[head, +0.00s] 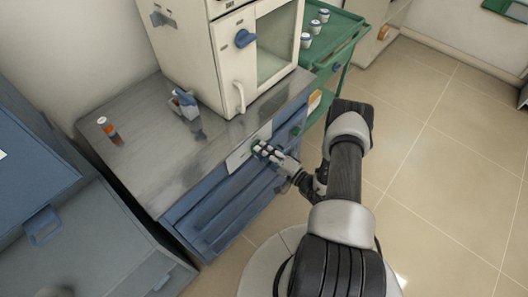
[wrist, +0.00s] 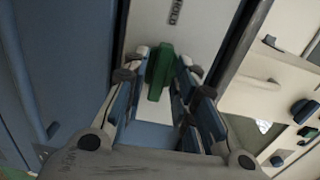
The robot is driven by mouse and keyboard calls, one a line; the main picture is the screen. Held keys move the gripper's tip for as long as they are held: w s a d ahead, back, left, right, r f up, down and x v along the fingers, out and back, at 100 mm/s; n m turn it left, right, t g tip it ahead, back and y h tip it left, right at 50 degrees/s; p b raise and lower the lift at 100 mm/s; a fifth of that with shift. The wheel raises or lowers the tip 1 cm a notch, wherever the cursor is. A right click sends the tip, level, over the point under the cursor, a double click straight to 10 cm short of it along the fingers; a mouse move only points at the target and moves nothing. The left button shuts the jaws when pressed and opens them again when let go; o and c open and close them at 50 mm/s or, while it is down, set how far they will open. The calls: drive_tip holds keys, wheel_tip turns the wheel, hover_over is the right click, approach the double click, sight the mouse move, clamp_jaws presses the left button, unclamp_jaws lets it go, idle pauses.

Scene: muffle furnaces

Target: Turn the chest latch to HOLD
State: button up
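The chest latch is a green handle (wrist: 160,74) on a pale plate (wrist: 200,32) in the wrist view. It lies nearly upright in that picture, its top leaning slightly right, towards a small dark label (wrist: 176,12) that appears to read HOLD. In the head view the latch (head: 255,147) is a small green patch on the blue chest's (head: 215,205) front, mostly hidden by my fingers. My gripper (head: 265,151) is at this front. In the wrist view my gripper (wrist: 162,62) is open, with a finger either side of the handle and narrow gaps visible; contact is unclear.
A cream furnace (head: 200,60) with blue knobs stands on the grey worktop (head: 150,150). A green cart (head: 335,45) is behind right. A blue cabinet (head: 35,165) is at left. Floor at right is clear.

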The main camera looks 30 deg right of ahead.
drive_tip(key=shift+o, duration=0.4)
drive_tip(key=v, duration=1.2)
idle(0.3)
